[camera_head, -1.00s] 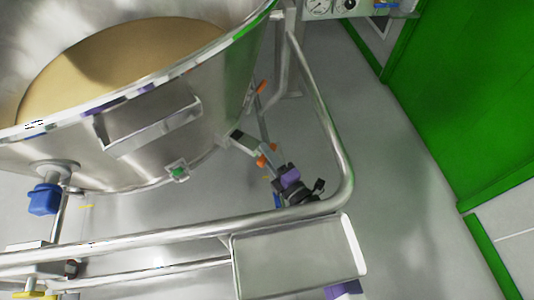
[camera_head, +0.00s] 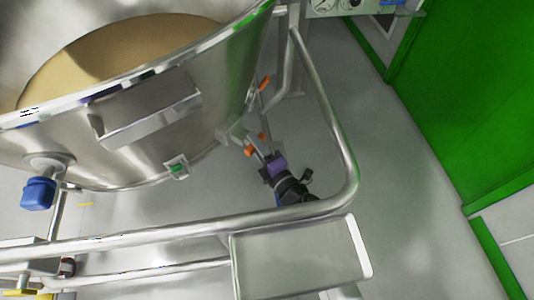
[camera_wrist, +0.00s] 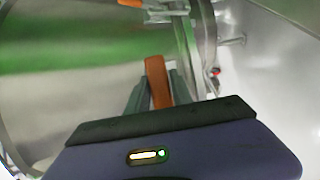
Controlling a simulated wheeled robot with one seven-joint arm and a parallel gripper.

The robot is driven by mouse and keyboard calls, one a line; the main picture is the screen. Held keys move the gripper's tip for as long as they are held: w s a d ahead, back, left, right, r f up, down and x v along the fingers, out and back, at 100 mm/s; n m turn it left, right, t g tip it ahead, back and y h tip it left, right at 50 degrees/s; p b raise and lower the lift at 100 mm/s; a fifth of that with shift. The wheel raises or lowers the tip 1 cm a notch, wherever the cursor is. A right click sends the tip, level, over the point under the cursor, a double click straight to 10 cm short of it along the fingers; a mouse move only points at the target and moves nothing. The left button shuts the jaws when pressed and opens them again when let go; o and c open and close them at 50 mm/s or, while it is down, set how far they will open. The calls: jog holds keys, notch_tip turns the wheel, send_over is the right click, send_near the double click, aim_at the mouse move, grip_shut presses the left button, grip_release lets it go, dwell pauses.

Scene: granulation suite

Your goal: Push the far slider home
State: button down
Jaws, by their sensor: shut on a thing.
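My gripper (camera_wrist: 157,88) is shut on an orange handle (camera_wrist: 156,72), which stands up between its two dark fingers in the wrist view. In the head view my gripper (camera_head: 257,146) is low beside the steel vessel, behind the bent rail. Orange ends of the held handle (camera_head: 249,150) show on both sides of the fingers. A pale slider part (camera_head: 234,131) lies between this handle and the vessel wall. Another orange piece (camera_head: 265,82) is farther up in the head view. I cannot tell for certain which slider is the far one.
The steel vessel (camera_head: 150,160) with tan powder (camera_head: 110,60) fills the left. A bent steel rail (camera_head: 335,140) runs around my arm, with a steel tray (camera_head: 300,258) in front. Clear grey floor (camera_head: 400,190) lies right, before a green wall (camera_head: 470,90).

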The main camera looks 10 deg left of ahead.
aim_at(255, 151)
jog(key=shift+w+a+f+b, duration=0.1)
jog(key=shift+w+a+b, duration=0.2)
jog(key=shift+a, duration=0.3)
jog(key=shift+w+a+f+b, duration=0.1)
jog(key=shift+w+a+b, duration=0.1)
jog(key=shift+w+a, duration=0.25)
jog(key=shift+a+r, duration=0.25)
jog(key=shift+a, duration=0.05)
jog(key=c, duration=1.2)
grip_release()
jog(key=p+v, duration=0.3)
jog(key=v, duration=0.4)
jog(key=shift+s+d, duration=0.15)
jog(key=shift+s, duration=0.15)
jog(key=shift+s+d, duration=0.1)
